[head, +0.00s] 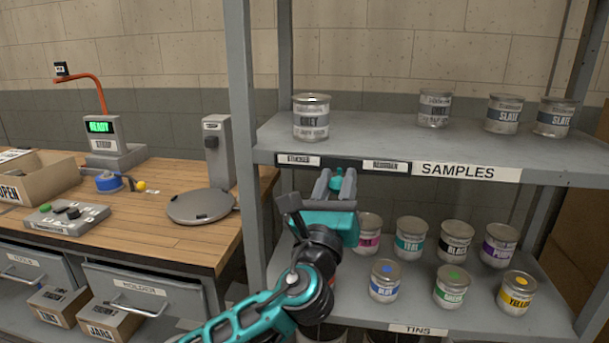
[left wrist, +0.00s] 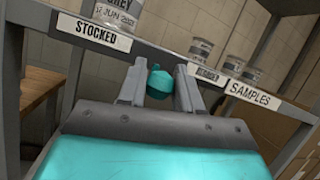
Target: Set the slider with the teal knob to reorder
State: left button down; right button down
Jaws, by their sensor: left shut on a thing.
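The teal knob (head: 336,184) is on the front edge of the upper shelf, below the dark slider strip (head: 342,163). It sits between the STOCKED label (head: 298,160) on the left and the REORDER label (head: 386,166) on the right. My left gripper (head: 335,184) is shut on the knob, with one finger on each side. In the left wrist view the knob (left wrist: 160,82) shows between the fingertips, right of the STOCKED label (left wrist: 93,31). The REORDER label (left wrist: 207,73) is partly hidden by the right finger. My right gripper is not in view.
Several sample tins, such as the GREY tin (head: 311,118), stand on the upper shelf (head: 375,138) above the knob. Several coloured tins, such as the blue one (head: 385,281), stand on the lower shelf near my arm. A grey shelf post (head: 246,140) rises at the left.

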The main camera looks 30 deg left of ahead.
pick_arm(q)
jog(key=d, duration=0.2)
jog(key=w+d, duration=0.1)
jog(key=d, duration=0.2)
jog(key=w+d, duration=0.1)
jog(key=d, duration=0.1)
jog(key=shift+w+d+r, duration=0.1)
jog(key=shift+w+d, duration=0.15)
jog(key=shift+d, duration=0.05)
jog(key=c, duration=0.8)
grip_release()
jog(key=shift+d, duration=0.2)
jog(key=shift+c, duration=0.2)
jog(key=shift+a, duration=0.1)
jog(key=shift+s+f, duration=0.15)
jog(key=shift+f, duration=0.05)
jog(key=b+v, duration=0.1)
jog(key=v, duration=1.1)
jog(key=shift+s+b, duration=0.25)
jog(key=shift+b, duration=0.05)
